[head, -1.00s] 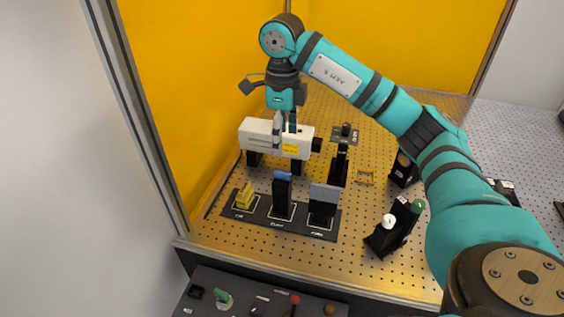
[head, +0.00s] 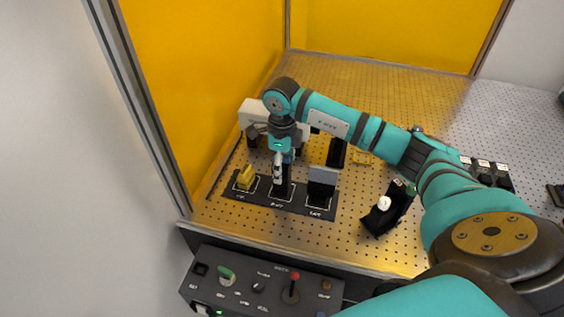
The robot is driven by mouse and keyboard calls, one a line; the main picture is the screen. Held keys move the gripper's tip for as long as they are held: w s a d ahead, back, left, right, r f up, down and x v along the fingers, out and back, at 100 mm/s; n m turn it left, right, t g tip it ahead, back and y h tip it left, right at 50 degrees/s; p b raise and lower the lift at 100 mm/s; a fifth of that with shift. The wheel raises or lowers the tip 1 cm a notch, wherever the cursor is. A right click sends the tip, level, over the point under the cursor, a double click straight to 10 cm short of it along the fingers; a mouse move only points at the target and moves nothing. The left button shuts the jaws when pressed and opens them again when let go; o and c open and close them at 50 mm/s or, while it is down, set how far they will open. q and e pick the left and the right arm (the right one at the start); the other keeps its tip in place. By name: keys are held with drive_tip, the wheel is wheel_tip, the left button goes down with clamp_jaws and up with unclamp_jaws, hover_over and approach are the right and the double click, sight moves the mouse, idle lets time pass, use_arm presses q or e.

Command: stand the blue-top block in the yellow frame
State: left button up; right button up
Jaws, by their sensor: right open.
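The blue-top block (head: 283,190) stands upright in the middle place of a black holder strip (head: 262,201). It is dark, and a little of its blue top shows beside my right gripper (head: 281,168). My right gripper points down at the block's upper part with its fingers open. One finger covers part of the block, and I cannot tell whether the fingers touch it. The yellow frame (head: 361,158) is a small outline on the perforated table, to the right and further back, partly under my right arm. My left gripper is not in view.
A yellow stepped piece (head: 245,178) and a grey-topped block (head: 322,184) stand on either side in the strip. A white instrument (head: 256,112) is behind. A black mount with a white knob (head: 387,210) stands at right. A control panel (head: 262,284) is in front.

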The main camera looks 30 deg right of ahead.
drive_tip(key=shift+c, duration=0.4)
clamp_jaws()
drive_tip(key=shift+r+p, duration=1.65)
drive_tip(key=shift+r, duration=1.55)
